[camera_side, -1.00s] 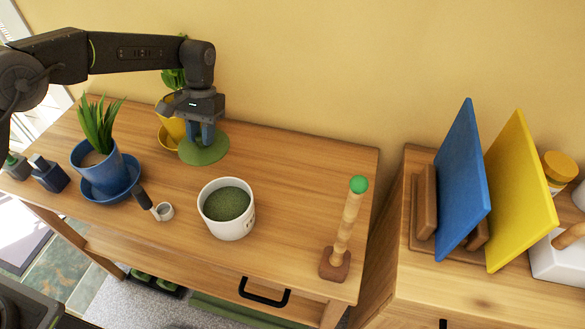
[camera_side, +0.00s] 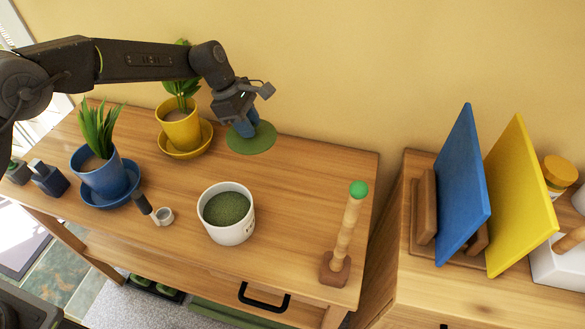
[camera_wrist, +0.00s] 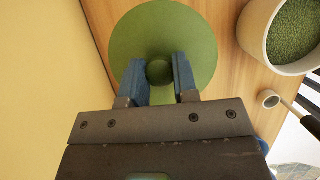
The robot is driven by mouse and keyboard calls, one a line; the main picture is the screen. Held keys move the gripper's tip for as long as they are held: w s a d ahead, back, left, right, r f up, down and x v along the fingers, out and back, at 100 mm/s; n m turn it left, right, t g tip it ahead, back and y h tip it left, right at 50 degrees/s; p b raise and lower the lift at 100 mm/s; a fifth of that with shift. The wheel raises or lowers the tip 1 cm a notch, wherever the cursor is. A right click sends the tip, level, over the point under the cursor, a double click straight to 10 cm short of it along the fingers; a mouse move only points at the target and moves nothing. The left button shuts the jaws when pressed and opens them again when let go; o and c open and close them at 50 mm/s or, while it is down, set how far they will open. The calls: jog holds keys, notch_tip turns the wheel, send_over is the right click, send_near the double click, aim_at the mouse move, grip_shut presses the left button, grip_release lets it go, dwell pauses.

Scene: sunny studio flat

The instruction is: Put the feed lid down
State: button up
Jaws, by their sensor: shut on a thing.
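The feed lid is a round green disc (camera_side: 254,147) with a small knob, near the back of the wooden table by the wall. In the wrist view the lid (camera_wrist: 204,35) lies level beneath my fingers. My gripper (camera_side: 245,128) is shut on the lid's knob; the blue fingers (camera_wrist: 159,75) stand on either side of it. I cannot tell whether the lid touches the table or hangs just above it. The white feed pot (camera_side: 230,235) stands uncovered in front of the lid, full of green feed (camera_side: 226,208).
A yellow plant pot (camera_side: 182,133) on its saucer stands left of the lid. A blue plant pot (camera_side: 101,178) is farther left. A scoop (camera_side: 163,215) lies left of the feed pot. A wooden post (camera_side: 346,235) stands at the right. The table (camera_side: 310,175) right of the lid is clear.

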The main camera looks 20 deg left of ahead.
aim_at(272, 139)
jog(key=d+f, duration=0.2)
jog(key=d, duration=0.1)
jog(key=d+f, duration=0.2)
jog(key=d, duration=0.1)
jog(key=d+f, duration=0.2)
jog(key=d, duration=0.2)
jog(key=shift+s+f, duration=0.1)
jog(key=shift+d+f, duration=0.15)
jog(key=shift+f, duration=1.85)
jog(key=shift+f, duration=0.15)
jog(key=o, duration=1)
jog(key=v, duration=1.2)
jog(key=shift+r, duration=0.25)
